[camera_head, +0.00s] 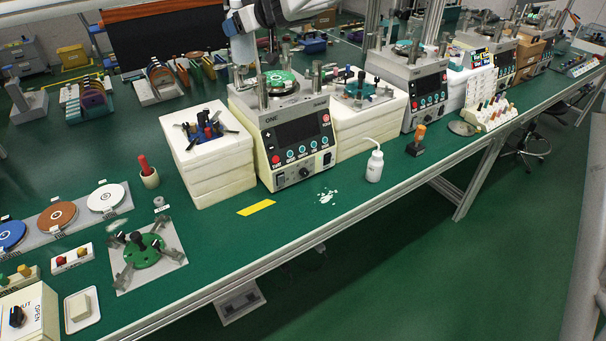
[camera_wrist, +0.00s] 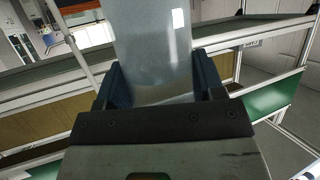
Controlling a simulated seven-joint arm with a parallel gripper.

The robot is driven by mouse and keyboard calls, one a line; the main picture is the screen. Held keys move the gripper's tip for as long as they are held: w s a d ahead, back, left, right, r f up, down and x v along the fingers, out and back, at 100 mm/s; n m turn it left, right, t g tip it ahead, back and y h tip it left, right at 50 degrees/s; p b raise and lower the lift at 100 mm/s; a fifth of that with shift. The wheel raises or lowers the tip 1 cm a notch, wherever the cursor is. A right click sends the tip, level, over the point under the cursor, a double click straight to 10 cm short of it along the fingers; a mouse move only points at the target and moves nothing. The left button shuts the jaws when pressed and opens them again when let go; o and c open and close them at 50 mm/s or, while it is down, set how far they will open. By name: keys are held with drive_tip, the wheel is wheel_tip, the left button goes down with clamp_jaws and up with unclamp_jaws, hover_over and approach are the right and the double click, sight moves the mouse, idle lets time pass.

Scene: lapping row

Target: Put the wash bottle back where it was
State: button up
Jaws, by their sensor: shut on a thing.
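A white wash bottle (camera_head: 375,166) with a bent spout stands upright on the green bench, right of the front machine and near the bench's front edge. In the wrist view my gripper (camera_wrist: 160,85) is shut on a smooth, grey, rounded thing (camera_wrist: 153,45). Its upper part runs out of the picture, and I cannot tell what it is. The fingers press on it from both sides. In the head view I cannot make out my gripper or the grey thing; only part of my arm shows at the top.
White scraps (camera_head: 327,196) lie left of the bottle, and a yellow strip (camera_head: 256,208) lies farther left. A lapping machine (camera_head: 290,140) stands behind them. A small orange-topped item (camera_head: 417,140) stands right of the bottle. The bench front is mostly clear between these.

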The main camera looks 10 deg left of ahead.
drive_tip(key=s+d+f+m+t+h, duration=0.1)
drive_tip(key=s+d+f+m, duration=0.1)
drive_tip(key=s+d+f, duration=0.6)
drive_tip(key=s+d+f+m+t+h, duration=0.2)
drive_tip(key=s+d+f, duration=0.7)
drive_tip(key=f, duration=0.8)
drive_tip(key=s+d+f+m+t+h, duration=0.1)
drive_tip(key=s+d+f+m+t, duration=0.1)
drive_tip(key=s+d+f, duration=0.6)
wheel_tip(320, 180, down, 6)
drive_tip(key=shift+s+d+r, duration=0.25)
drive_tip(key=shift+s+d, duration=0.15)
drive_tip(key=shift+d, duration=0.1)
drive_tip(key=shift+w, duration=0.1)
drive_tip(key=w+a, duration=0.3)
drive_tip(key=w, duration=0.4)
drive_tip(key=w+a+f, duration=0.1)
drive_tip(key=w+a, duration=0.3)
drive_tip(key=w, duration=0.3)
drive_tip(key=shift+a+f, duration=0.15)
drive_tip(key=shift+f, duration=0.05)
drive_tip(key=shift+f, duration=0.15)
drive_tip(key=shift+f, duration=1.6)
